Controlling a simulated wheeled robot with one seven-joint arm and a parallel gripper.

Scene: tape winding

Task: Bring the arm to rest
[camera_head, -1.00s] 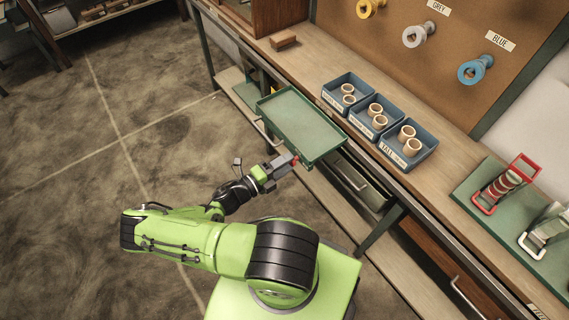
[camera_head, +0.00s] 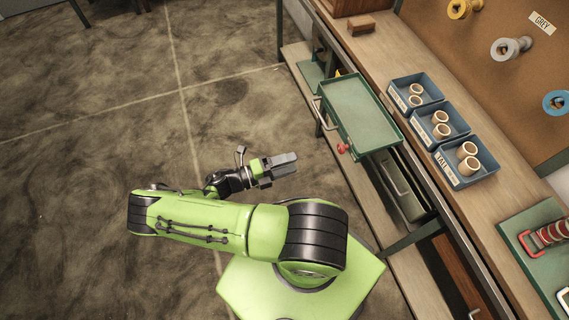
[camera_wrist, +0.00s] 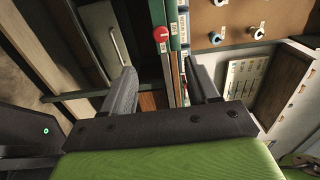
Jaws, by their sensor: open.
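My gripper (camera_head: 284,169) is in the head view, held over the floor to the left of the workbench and apart from it. It is empty. In the wrist view its two fingers (camera_wrist: 163,88) stand apart with a gap between them, and the bench front shows beyond. My green arm is folded back, with the elbow at the left of the head view. The green tray (camera_head: 358,112) sits at the bench edge with a red knob (camera_head: 343,148) at its near corner. The red knob also shows in the wrist view (camera_wrist: 161,34), beyond the fingers.
Three blue bins (camera_head: 438,124) with pale rings stand on the bench (camera_head: 480,200). A wooden block (camera_head: 361,27) lies behind. Spools (camera_head: 508,48) hang on the pegboard. A drawer (camera_head: 400,187) is under the tray. A green board (camera_head: 535,250) holds a red fixture.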

